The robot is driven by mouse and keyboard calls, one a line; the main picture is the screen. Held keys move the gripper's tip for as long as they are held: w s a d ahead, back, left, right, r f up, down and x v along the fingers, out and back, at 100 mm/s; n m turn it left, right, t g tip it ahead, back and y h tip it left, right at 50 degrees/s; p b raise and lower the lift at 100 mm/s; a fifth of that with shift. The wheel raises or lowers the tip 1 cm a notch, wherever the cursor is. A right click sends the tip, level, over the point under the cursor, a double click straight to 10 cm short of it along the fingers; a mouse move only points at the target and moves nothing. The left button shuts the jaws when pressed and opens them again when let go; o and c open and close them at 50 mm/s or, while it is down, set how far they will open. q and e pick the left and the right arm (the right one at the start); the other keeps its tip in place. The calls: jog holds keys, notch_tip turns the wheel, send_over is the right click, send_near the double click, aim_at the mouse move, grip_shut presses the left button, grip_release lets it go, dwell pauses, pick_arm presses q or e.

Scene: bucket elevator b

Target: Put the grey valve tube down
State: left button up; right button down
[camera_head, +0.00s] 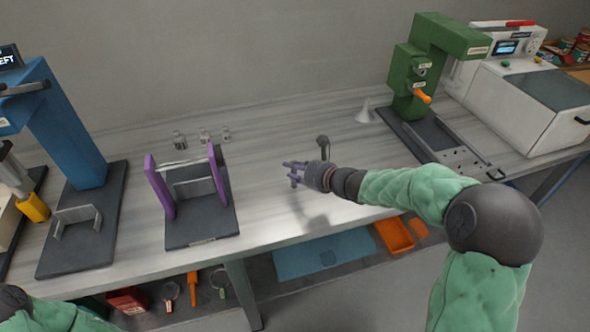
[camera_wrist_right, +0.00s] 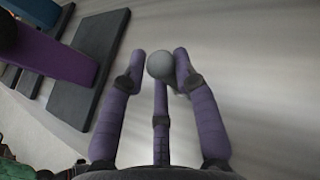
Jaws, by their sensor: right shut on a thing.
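My right gripper (camera_head: 290,171) has purple fingers and is over the pale table, right of the purple-posted stand. In the wrist view, the right gripper's fingers (camera_wrist_right: 161,60) are closed around the grey valve tube (camera_wrist_right: 159,65). Only its rounded grey end shows clearly, between the fingertips. The rest of the tube is hidden by the fingers or too small to make out. In the head view the tube cannot be told apart from the fingers. A faint shadow lies on the table below the hand. My left gripper is out of view.
The dark-based stand with purple posts (camera_head: 161,187) is left of the hand. Small glass jars (camera_head: 204,136) stand behind it. A blue machine (camera_head: 65,130) is at left, a green press (camera_head: 405,80) and white funnel (camera_head: 365,111) at right. Table around the hand is clear.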

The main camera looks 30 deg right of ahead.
jog(key=shift+f, duration=0.15)
jog(key=c, duration=0.9)
grip_release()
jog(key=shift+c, duration=0.2)
jog(key=shift+s+d+r+p, duration=0.15)
jog(key=shift+s+r+p, duration=0.1)
jog(key=shift+r+p, duration=0.1)
jog(key=p+v, duration=0.4)
jog(key=v, duration=0.7)
jog(key=shift+s, duration=0.25)
jog(key=shift+f, duration=0.1)
